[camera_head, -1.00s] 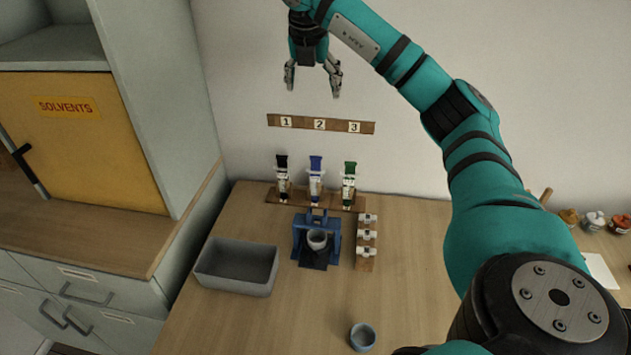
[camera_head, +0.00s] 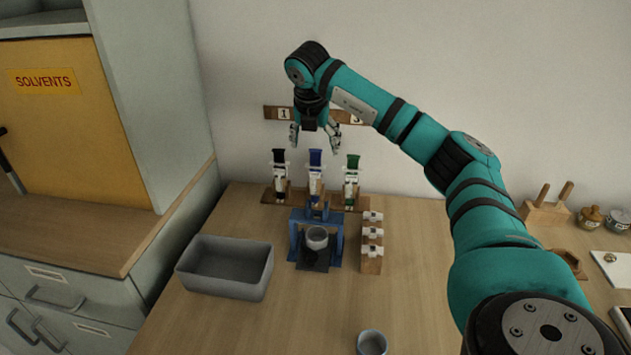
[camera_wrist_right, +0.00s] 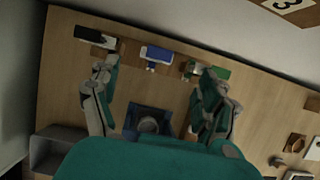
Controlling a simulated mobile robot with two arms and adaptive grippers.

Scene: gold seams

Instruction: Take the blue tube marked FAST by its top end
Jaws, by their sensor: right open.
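The blue-topped tube (camera_head: 316,160) stands upright in the middle of the rack, between a black-topped tube (camera_head: 279,158) and a green-topped tube (camera_head: 352,163). Its marking is too small to read. My right gripper (camera_head: 315,150) is open and empty, pointing down over the tubes, with its fingers at about the height of the blue top in the picture. In the right wrist view the blue top (camera_wrist_right: 157,54) shows beyond and between the spread fingers (camera_wrist_right: 158,82). No contact shows. My left gripper is not in view.
A blue stand with a cup (camera_head: 317,238) is in front of the rack. A grey bin (camera_head: 226,266) stands at left, and a wooden block with white pieces (camera_head: 371,262) at right. A grey-blue cup (camera_head: 372,343) is near the front. A numbered strip (camera_head: 284,114) is on the wall.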

